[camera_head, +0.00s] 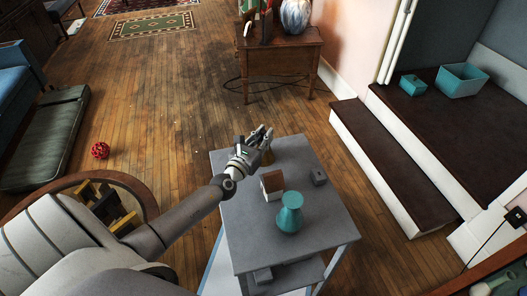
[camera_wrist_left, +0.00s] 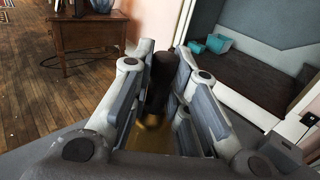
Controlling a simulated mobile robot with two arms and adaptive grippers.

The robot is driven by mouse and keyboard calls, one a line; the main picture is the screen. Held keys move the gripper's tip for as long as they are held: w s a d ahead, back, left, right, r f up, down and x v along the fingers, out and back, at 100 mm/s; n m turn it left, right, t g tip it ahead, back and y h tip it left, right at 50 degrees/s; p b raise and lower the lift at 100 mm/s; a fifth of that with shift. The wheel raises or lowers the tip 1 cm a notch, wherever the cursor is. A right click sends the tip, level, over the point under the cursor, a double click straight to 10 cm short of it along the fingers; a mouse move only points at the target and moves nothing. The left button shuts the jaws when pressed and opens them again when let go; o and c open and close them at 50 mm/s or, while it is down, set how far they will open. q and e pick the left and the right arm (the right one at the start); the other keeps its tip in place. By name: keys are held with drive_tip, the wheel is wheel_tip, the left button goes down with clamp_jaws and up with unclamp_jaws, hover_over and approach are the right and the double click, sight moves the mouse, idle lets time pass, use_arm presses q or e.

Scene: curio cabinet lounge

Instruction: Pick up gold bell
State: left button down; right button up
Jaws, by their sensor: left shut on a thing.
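The gold bell (camera_head: 268,158) is at the far left part of the small grey table (camera_head: 240,232), mostly hidden by my left gripper. My left gripper (camera_head: 262,135) reaches in over the table and is shut on the bell. In the left wrist view, the bell's dark handle (camera_wrist_left: 161,72) stands upright between the fingers of my left gripper (camera_wrist_left: 164,55), with its gold body (camera_wrist_left: 153,140) low and partly hidden. I cannot tell whether the bell touches the tabletop. My right gripper is not in view.
A teal vase (camera_head: 290,214), a small white and brown house-like block (camera_head: 272,185) and a small grey box (camera_head: 318,177) stand on the table. A wooden cabinet (camera_head: 275,62) is beyond, and a dark step (camera_head: 385,165) is to the right. A red ball (camera_head: 100,150) lies on the floor.

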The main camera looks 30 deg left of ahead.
sight(264, 131)
use_arm(q)
drive_tip(key=shift+r, duration=0.15)
drive_tip(key=shift+r+p, duration=0.5)
drive_tip(key=shift+r, duration=0.05)
wheel_tip(264, 131, up, 3)
drive_tip(key=shift+f+p, duration=0.2)
drive_tip(key=shift+p, duration=0.7)
drive_tip(key=s+d+r+p, duration=0.7)
drive_tip(key=s+d+r, duration=0.1)
drive_tip(key=s, duration=0.3)
drive_tip(key=shift+d+r+p, duration=0.25)
drive_tip(key=shift+r+p, duration=0.15)
drive_tip(key=shift+r, duration=0.15)
drive_tip(key=shift+s, duration=0.1)
drive_tip(key=c, duration=2)
unclamp_jaws()
clamp_jaws()
